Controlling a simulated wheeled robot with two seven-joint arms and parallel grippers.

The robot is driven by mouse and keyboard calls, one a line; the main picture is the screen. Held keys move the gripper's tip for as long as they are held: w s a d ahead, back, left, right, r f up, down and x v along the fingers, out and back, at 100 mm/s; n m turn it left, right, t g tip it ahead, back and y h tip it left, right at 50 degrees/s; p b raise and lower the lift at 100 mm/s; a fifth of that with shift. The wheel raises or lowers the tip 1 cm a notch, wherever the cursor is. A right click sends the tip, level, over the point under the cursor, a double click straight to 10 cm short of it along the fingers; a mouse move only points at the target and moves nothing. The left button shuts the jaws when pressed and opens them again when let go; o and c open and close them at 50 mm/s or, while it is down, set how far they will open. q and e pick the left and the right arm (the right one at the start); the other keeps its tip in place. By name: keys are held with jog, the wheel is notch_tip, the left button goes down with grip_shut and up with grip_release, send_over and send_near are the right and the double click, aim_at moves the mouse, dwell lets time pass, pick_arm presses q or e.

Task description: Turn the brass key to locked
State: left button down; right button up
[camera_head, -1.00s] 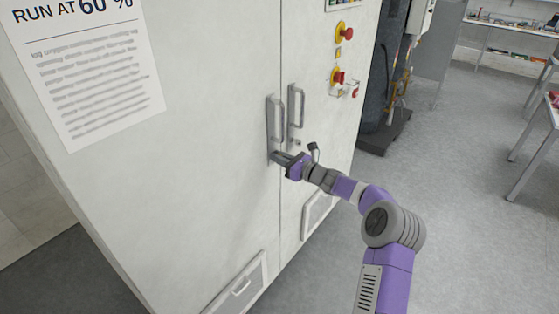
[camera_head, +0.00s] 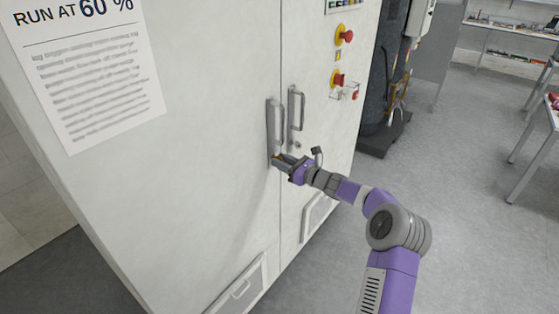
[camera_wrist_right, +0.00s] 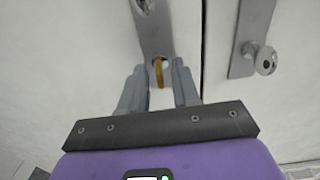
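The brass key (camera_wrist_right: 158,73) sits in the lock at the lower end of the left door's handle plate (camera_wrist_right: 155,35). In the right wrist view it shows as a narrow, roughly upright piece below the lock. My right gripper (camera_wrist_right: 158,80) is open, with one finger on each side of the key and a visible gap to it. In the head view the right gripper (camera_head: 279,160) is at the bottom of the left handle plate (camera_head: 272,125), and the key is barely visible there. My left gripper is not in view.
The right door has its own handle (camera_head: 296,108) and a round silver lock (camera_wrist_right: 266,60), close to the right of my gripper. Red emergency knobs (camera_head: 345,36) are higher on the cabinet (camera_head: 210,130). Open floor (camera_head: 470,200) lies to the right.

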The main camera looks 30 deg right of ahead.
jog(key=v, duration=0.6)
jog(key=shift+s+p, duration=0.2)
jog(key=shift+p, duration=0.1)
jog(key=s+a+f+n+g, duration=0.3)
jog(key=s+a+f+g, duration=0.1)
jog(key=a+f, duration=0.4)
jog(key=s+a+f+n+g, duration=0.35)
jog(key=a+f, duration=0.25)
jog(key=f, duration=0.4)
jog(key=s+a+f+n+g, duration=0.3)
jog(key=a+f+n+g, duration=0.1)
jog(key=a+f, duration=0.4)
jog(key=s+a+f+n+g+h, duration=0.1)
jog(key=s+a+f+n, duration=0.2)
jog(key=s+n, duration=0.3)
jog(key=s+a+f+n+g+h, duration=0.1)
jog(key=s+a+f+n+g, duration=0.1)
jog(key=s+a+f+n, duration=0.2)
jog(key=s+a+f+n+g, duration=0.1)
jog(key=s+a+f+n, duration=0.2)
jog(key=s+n, duration=0.5)
jog(key=s+a, duration=0.1)
jog(key=s, duration=0.3)
jog(key=shift+f+g+h, duration=0.35)
jog(key=shift+h, duration=0.05)
jog(key=shift+s, duration=0.1)
